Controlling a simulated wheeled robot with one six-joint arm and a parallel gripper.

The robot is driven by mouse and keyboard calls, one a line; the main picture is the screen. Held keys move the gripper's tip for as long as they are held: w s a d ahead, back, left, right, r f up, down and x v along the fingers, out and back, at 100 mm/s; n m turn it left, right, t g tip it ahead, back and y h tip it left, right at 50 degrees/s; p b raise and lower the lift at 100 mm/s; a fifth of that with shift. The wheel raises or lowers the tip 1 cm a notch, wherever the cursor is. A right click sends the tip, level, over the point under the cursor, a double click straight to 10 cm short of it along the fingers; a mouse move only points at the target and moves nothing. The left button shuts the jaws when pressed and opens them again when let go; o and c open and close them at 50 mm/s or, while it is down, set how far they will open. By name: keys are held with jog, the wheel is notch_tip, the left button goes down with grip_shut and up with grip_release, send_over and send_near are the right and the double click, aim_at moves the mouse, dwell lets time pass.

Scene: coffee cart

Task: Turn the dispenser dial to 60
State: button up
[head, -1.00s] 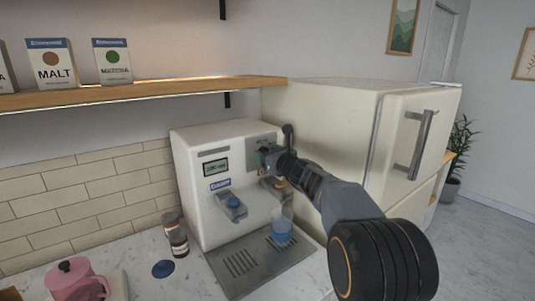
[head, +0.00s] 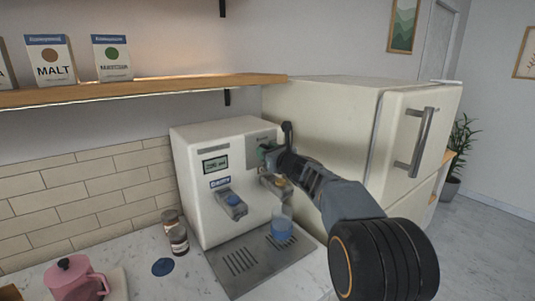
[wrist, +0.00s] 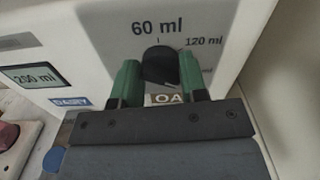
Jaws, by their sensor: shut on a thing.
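The cream dispenser (head: 192,165) stands on the counter with its dial on the upper right of its front. In the wrist view the dial (wrist: 160,66) is a black knob, with "60 ml" printed above it and "120 ml" to its upper right. I cannot tell which mark its pointer faces. My gripper (head: 264,152) reaches it from the right; in the wrist view its green fingers (wrist: 159,78) are shut on the knob from both sides. The small display (wrist: 44,76) seems to read 200 ml. The lower part of the dial is hidden by my gripper.
A glass with blue contents (head: 282,228) stands on the metal drip tray (head: 238,274), under my arm. The fridge (head: 335,125) is close on the right. A shelf (head: 150,88) runs above.

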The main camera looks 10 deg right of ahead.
jog(key=n+b, duration=0.1)
jog(key=b, duration=0.1)
jog(key=n+b, duration=0.2)
jog(key=shift+f, duration=0.3)
jog(key=n+b, duration=0.3)
jog(key=shift+n+b, duration=0.3)
jog(key=n+b, duration=0.3)
jog(key=shift+n, duration=0.4)
jog(key=n+b, duration=0.3)
jog(key=shift+a+n, duration=0.1)
jog(key=shift+n, duration=0.2)
jog(key=n+b, duration=0.3)
jog(key=n, duration=0.2)
jog(key=shift+n+b, duration=1.1)
jog(key=shift+n, duration=1)
jog(key=shift+r+n, duration=0.1)
jog(key=shift+n, duration=0.2)
jog(key=o, duration=0.9)
